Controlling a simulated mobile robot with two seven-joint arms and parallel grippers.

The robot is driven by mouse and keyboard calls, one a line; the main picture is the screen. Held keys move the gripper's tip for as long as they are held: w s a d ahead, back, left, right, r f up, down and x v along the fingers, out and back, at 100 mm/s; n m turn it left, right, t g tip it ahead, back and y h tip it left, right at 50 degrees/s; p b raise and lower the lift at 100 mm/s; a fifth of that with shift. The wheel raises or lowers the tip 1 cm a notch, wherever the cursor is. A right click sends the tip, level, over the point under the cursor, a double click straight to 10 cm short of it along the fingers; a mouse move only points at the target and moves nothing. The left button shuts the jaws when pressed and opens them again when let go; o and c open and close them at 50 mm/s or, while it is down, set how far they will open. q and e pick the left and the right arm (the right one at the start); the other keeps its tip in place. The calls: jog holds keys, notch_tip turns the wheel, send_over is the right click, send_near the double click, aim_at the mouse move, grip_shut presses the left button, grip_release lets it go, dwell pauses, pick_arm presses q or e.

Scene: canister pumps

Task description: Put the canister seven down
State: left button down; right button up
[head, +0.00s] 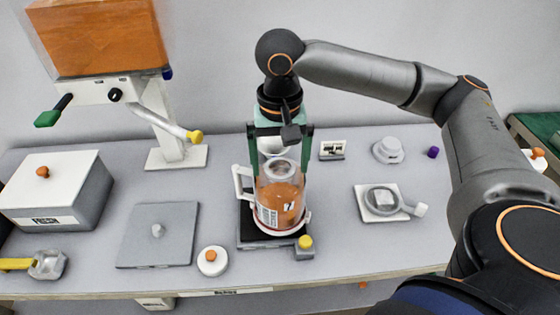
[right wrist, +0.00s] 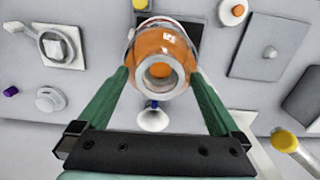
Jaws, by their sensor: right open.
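Canister seven (head: 283,207) is a clear canister with orange contents, a white handle on its left and a "7" on its front. It stands upright on a dark square base (head: 262,243) at the table's middle. My right gripper (head: 279,165) is above it, pointing down, with one green finger on each side of its upper part. My left gripper is not in view.
A hopper stand (head: 165,115) with an orange-filled box is at back left. A grey box (head: 90,210), a grey plate (head: 150,250) and an orange-knobbed disc (head: 212,261) lie left. A round-topped pad (head: 366,212) and white cap (head: 388,150) lie right.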

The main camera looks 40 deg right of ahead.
notch_tip(320, 180, up, 12)
jog(key=p, duration=0.3)
